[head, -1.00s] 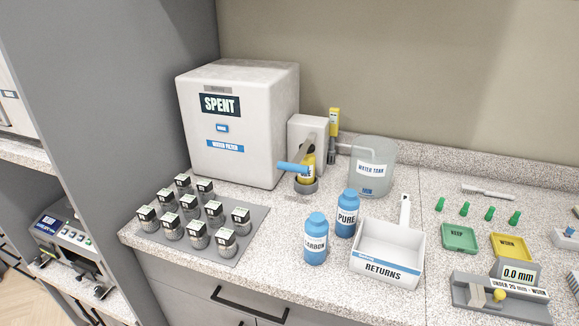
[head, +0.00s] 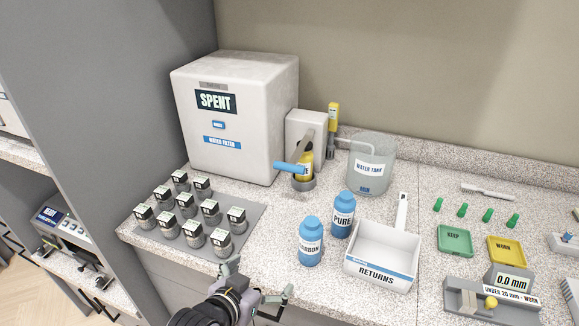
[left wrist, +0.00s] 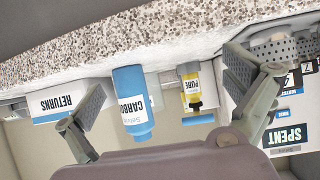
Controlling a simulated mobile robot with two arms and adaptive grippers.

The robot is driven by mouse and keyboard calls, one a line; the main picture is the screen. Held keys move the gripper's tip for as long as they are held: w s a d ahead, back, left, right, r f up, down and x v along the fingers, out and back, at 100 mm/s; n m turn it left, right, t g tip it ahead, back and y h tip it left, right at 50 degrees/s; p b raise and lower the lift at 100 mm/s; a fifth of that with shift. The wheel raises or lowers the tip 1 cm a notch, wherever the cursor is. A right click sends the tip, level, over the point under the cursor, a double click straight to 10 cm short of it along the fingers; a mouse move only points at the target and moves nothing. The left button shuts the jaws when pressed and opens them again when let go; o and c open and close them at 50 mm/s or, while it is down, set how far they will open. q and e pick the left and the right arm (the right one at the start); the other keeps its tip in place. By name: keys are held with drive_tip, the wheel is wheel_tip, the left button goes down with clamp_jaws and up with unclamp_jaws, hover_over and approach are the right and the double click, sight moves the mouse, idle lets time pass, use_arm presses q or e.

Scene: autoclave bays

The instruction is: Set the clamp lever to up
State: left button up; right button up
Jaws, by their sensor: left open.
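The clamp lever (head: 289,167) has a blue grip and a grey arm and sits on the front of the white block beside the SPENT box. Its grip points left and lies in front of a yellow cartridge (head: 309,157) in a grey cup. In the left wrist view, upside down, the blue grip (left wrist: 198,120) shows next to the yellow cartridge (left wrist: 190,88). My left gripper (head: 261,280) is open and empty at the counter's front edge, well short of the lever. Its fingers (left wrist: 165,88) stand wide apart in the left wrist view. My right gripper is not in view.
The blue CARBON bottle (head: 311,242) and PURE bottle (head: 342,215) stand right of the gripper, before the RETURNS bin (head: 350,258). A grey mat (head: 175,243) with several canisters lies left. The SPENT box (head: 240,120) stands behind. Counter between mat and bottles is clear.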

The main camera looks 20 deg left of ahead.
sight(288, 169)
use_arm(q)
drive_tip(key=w+a+r+n+t, duration=0.1)
drive_tip(key=w+r+t, duration=0.2)
drive_tip(key=r, duration=0.3)
drive_tip(key=w+a+r+t, duration=0.1)
drive_tip(key=w+r+t, duration=0.25)
drive_tip(key=r, duration=0.25)
drive_tip(key=shift+g+y, duration=0.25)
drive_tip(key=shift+y, duration=0.15)
drive_tip(key=w+p, duration=0.1)
drive_tip(key=w, duration=0.5)
drive_tip(key=w+p, duration=0.1)
drive_tip(key=w, duration=0.4)
drive_tip(key=w+p, duration=0.1)
drive_tip(key=w, duration=0.5)
drive_tip(key=shift+w+d+f, duration=0.15)
drive_tip(key=shift+w+d, duration=0.1)
drive_tip(key=shift+w, duration=0.05)
drive_tip(key=shift+c, duration=0.5)
drive_tip(key=c, duration=1.5)
